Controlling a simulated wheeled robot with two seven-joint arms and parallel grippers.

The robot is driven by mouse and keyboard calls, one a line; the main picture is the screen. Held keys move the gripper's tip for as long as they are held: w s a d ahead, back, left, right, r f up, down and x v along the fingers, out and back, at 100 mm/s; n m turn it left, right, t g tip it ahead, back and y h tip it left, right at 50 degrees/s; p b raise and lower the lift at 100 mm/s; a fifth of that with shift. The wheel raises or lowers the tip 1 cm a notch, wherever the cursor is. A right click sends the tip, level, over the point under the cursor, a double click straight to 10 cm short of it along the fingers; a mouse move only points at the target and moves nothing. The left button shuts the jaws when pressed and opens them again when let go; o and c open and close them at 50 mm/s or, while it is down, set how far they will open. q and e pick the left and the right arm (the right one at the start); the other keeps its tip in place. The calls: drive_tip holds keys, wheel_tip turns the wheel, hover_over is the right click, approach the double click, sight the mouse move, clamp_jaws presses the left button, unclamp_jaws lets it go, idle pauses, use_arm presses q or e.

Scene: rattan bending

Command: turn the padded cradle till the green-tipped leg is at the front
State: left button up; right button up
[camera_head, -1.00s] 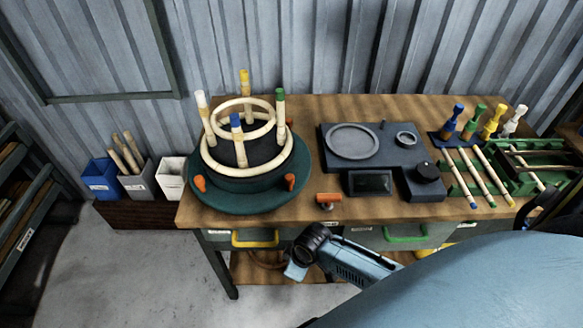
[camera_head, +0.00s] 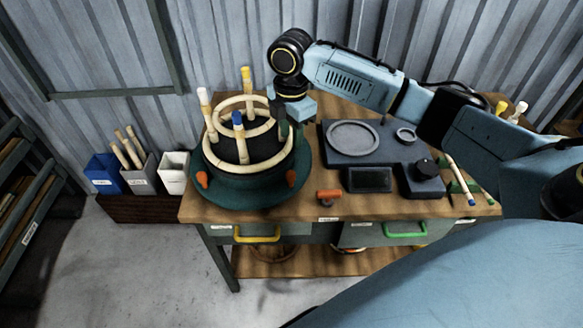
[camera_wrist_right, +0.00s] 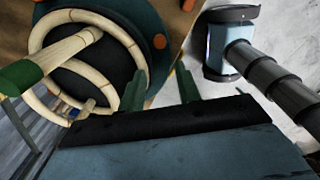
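The round padded cradle (camera_head: 222,181) sits on a green turntable base at the left of the bench and holds pale rattan rings and upright legs. The blue-tipped leg (camera_head: 238,140) is at the front, the white-tipped leg (camera_head: 208,115) at the left, the yellow-tipped leg (camera_head: 246,80) at the back. The green-tipped leg is hidden behind my right gripper (camera_head: 290,132) in the head view; its green band shows at the left of the wrist view (camera_wrist_right: 20,77). In the wrist view my right gripper (camera_wrist_right: 161,78) is open, its fingers apart beside the rings with nothing between them. My left gripper is out of view.
Orange knobs (camera_head: 202,179) stick out from the cradle's base. An orange-handled item (camera_head: 328,195) lies at the bench front. A dark fixture plate (camera_head: 335,151) and small screen (camera_head: 369,179) stand to the right. Bins (camera_head: 173,182) stand left of the bench.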

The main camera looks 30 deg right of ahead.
sight(292, 173)
wheel_tip(292, 173, down, 13)
drive_tip(key=shift+d+f+b, duration=0.1)
drive_tip(key=shift+b, duration=0.35)
clamp_jaws()
